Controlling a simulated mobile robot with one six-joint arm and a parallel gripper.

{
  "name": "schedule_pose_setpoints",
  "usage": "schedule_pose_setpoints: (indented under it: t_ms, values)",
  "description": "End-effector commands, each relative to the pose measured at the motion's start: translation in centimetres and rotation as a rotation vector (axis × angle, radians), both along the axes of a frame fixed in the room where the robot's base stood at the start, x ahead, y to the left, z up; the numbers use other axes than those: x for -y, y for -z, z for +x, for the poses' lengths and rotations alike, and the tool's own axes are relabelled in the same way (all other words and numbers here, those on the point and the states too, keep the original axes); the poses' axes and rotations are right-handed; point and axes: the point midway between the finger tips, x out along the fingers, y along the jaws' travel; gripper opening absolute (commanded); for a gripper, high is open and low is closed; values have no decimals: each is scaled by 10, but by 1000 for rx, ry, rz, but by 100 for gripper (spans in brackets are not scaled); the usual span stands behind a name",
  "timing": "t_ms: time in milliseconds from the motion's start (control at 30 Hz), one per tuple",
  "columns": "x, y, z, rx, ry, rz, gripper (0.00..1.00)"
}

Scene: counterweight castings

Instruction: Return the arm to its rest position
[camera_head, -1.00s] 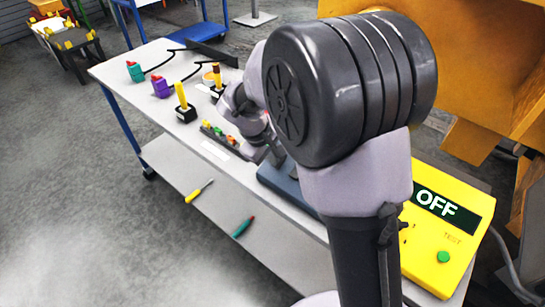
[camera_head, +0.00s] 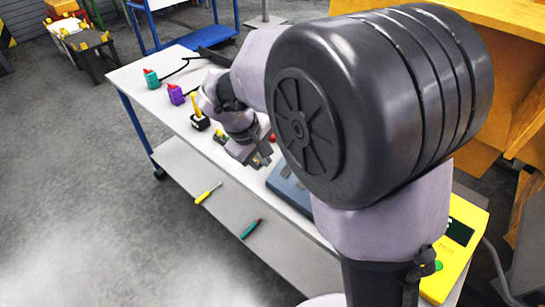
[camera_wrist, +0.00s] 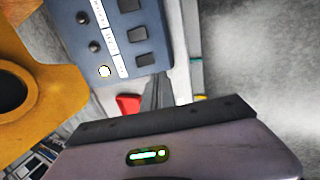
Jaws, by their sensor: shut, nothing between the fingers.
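My gripper (camera_head: 262,158) is at the end of my folded grey arm, above the white-topped cart (camera_head: 150,78) in the head view. Its fingers are shut and empty. In the wrist view the dark fingers (camera_wrist: 156,92) show close together beyond my wrist housing. My large black and grey arm joints fill the centre and right of the head view and hide part of the cart top.
A blue-grey panel box (camera_head: 290,190) lies near my gripper; its knobs show in the wrist view (camera_wrist: 122,35). Teal (camera_head: 151,78) and purple (camera_head: 176,94) items stand farther left. A yellow box (camera_head: 462,215) is right. Two tools lie on the lower shelf (camera_head: 185,165).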

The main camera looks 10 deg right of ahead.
Motion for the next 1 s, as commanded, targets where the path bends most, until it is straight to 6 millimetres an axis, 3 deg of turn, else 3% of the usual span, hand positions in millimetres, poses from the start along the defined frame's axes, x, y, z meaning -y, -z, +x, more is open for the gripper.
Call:
schedule_pose_setpoints:
  t_ms: [167, 667, 767, 900, 1000]
  values:
    - [-8, -14, -6, 1, 0, 1, 0]
    - [-7, -15, -8, 4, 8, 6, 0]
    - [3, -30, -33, 45, 114, 90, 0]
    - [21, -53, -117, 160, 432, 360, 0]
    - [20, -55, -171, 241, 637, 553, 0]
